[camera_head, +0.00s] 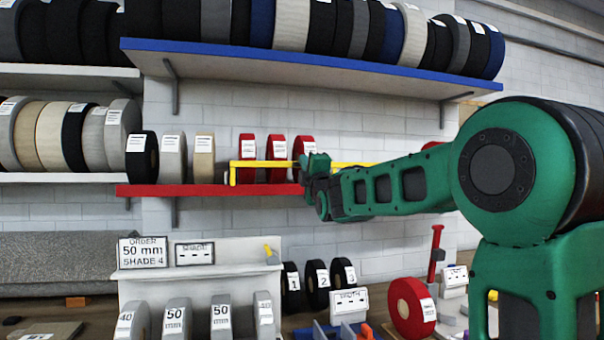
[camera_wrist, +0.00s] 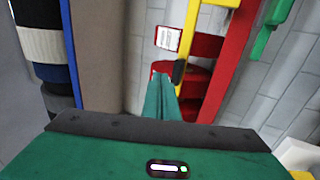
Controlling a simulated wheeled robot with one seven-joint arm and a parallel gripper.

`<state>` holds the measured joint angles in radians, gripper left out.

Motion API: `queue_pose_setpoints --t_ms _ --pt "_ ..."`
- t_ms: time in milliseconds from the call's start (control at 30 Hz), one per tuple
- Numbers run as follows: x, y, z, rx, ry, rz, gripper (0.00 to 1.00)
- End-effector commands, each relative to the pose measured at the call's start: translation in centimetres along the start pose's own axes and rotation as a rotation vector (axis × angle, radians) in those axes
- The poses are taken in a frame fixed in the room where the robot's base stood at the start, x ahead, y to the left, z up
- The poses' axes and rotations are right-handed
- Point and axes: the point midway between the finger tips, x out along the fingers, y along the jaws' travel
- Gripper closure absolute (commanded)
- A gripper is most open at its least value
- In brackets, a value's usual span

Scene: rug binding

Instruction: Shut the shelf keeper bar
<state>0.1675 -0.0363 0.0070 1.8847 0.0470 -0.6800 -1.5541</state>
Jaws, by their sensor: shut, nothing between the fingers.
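The yellow keeper bar (camera_head: 250,163) runs level above the red shelf (camera_head: 170,190), in front of red rolls (camera_head: 277,150). Its left end bends down towards the shelf; its right part passes behind my arm. I cannot tell whether it is latched. My gripper (camera_head: 312,172) is at the bar near the rightmost red roll and hides part of it. In the wrist view, my closed fingers (camera_wrist: 162,85) hold nothing and point at the red rolls. They lie just beside the yellow bar (camera_wrist: 187,40), by a dark piece (camera_wrist: 178,72) on it. Contact is unclear.
A blue shelf (camera_head: 300,68) full of rolls hangs above my gripper. Grey and tan rolls (camera_head: 173,155) stand left of the bar. Below are a white stand (camera_head: 200,275) with an order sign, numbered black rolls (camera_head: 317,280) and a loose red roll (camera_head: 405,305).

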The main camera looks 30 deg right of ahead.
Motion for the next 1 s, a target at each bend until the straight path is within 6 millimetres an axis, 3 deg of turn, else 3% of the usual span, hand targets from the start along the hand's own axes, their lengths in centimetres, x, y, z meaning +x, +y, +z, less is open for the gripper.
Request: queue_pose_setpoints --t_ms 500,700,1000 --pt "-8.6 3.3 -0.2 0.001 0.002 -0.005 1.00" --pt "-10.1 3.9 -0.2 0.001 0.001 -0.006 1.00" --pt "-10.7 3.4 0.1 0.015 -0.003 -0.029 1.00"
